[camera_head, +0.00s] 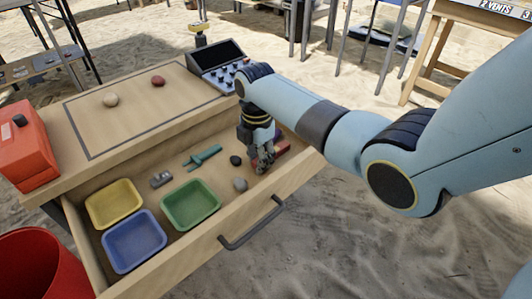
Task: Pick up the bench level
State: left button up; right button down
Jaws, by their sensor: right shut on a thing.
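My right gripper (263,160) points down into the open drawer near its right end. It is shut on a dark red, bar-like thing (282,148), which looks like the bench level. Its fingers hide part of the bar, and I cannot tell whether the bar is clear of the drawer floor. My left gripper is not in view.
The open drawer (180,262) also holds yellow (114,187), blue (161,243) and green (217,211) trays, a teal tool (202,157), a small grey block (161,179), a dark stone (235,160) and a grey stone (240,184). A control panel (216,56) stands behind.

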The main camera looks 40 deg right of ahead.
jog(key=shift+r, duration=0.5)
notch_tip(320, 180, up, 4)
jog(key=p, duration=0.2)
jog(key=shift+d+p, duration=0.1)
jog(key=shift+p, duration=0.2)
jog(key=shift+s+d+r+p, duration=0.5)
jog(key=shift+s+d, duration=0.2)
jog(key=shift+s, duration=0.1)
pick_arm(q)
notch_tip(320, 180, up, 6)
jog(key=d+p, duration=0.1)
jog(key=p, duration=0.2)
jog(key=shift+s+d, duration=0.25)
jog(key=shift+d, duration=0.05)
pick_arm(e)
jog(key=s+d+r, duration=0.1)
jog(key=s+d, duration=0.1)
jog(key=s+d+r, duration=0.2)
jog(key=s, duration=0.1)
jog(key=s+d+r, duration=0.2)
jog(key=shift+s, duration=0.15)
